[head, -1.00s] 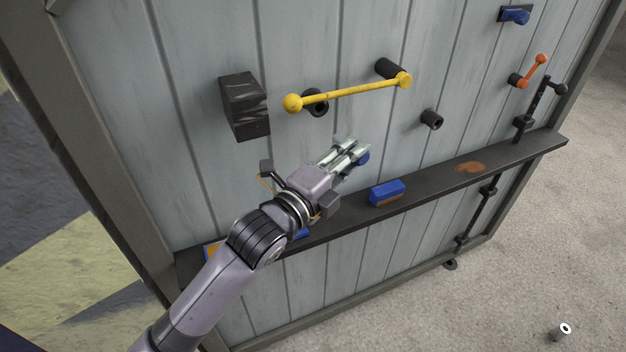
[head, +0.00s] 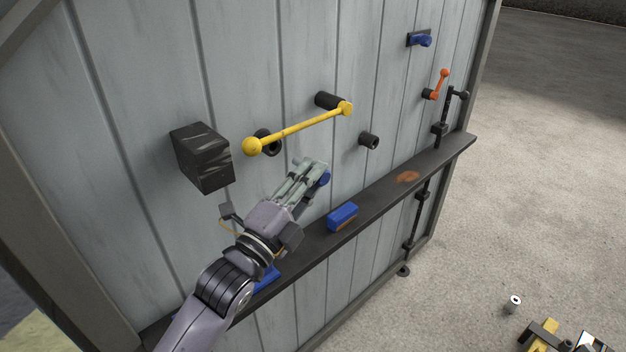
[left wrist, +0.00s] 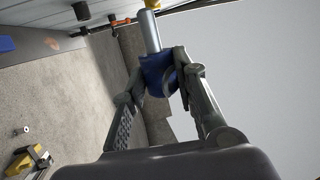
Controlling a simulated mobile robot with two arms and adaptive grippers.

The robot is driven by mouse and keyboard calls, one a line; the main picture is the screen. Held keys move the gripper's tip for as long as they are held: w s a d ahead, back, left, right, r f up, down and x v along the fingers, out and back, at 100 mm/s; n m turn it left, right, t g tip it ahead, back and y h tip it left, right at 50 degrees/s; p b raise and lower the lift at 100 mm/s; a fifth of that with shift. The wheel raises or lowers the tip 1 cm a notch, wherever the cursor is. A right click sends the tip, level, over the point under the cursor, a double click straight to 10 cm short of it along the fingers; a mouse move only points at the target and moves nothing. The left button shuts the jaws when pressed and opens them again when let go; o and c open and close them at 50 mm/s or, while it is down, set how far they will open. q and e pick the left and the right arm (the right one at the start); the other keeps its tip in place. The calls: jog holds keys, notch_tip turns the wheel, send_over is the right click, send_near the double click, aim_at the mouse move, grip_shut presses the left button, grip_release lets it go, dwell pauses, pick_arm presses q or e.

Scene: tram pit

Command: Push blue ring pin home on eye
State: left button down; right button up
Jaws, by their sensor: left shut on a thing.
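The blue ring pin shows between the fingers in the left wrist view (left wrist: 158,72), with a bare metal shaft pointing up out of a blue ring head. In the head view only its blue end (head: 325,179) shows at my fingertips. My left gripper (head: 312,172) is shut on the blue part and holds it in front of the plank wall, above the shelf. A black hollow round fitting (head: 369,141) sticks out of the wall up and right of the gripper. I cannot tell whether it is the eye. The pin's shaft is hidden in the head view.
A yellow bar (head: 300,129) with ball ends spans the wall above the gripper. A black block (head: 202,157) juts out at left. A dark shelf (head: 385,197) below carries a blue block (head: 342,217). A yellow-black object (head: 541,335) lies on the floor at right.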

aim_at(295, 164)
pick_arm(q)
jog(key=w+a, duration=0.3)
jog(key=w, duration=0.1)
jog(key=shift+a, duration=0.2)
pick_arm(e)
jog(key=shift+s+a+f, duration=0.15)
jog(key=shift+a+f, duration=0.1)
jog(key=shift+a, duration=0.6)
pick_arm(q)
jog(key=shift+d, duration=0.1)
pick_arm(e)
jog(key=shift+d, duration=0.1)
jog(key=shift+d+r, duration=0.2)
jog(key=shift+d, duration=0.2)
pick_arm(q)
jog(key=shift+w+a, duration=0.25)
jog(key=shift+w, duration=0.05)
jog(key=shift+w+a, duration=0.5)
jog(key=shift+w, duration=0.05)
pick_arm(e)
jog(key=shift+a+f, duration=0.15)
jog(key=shift+a, duration=0.1)
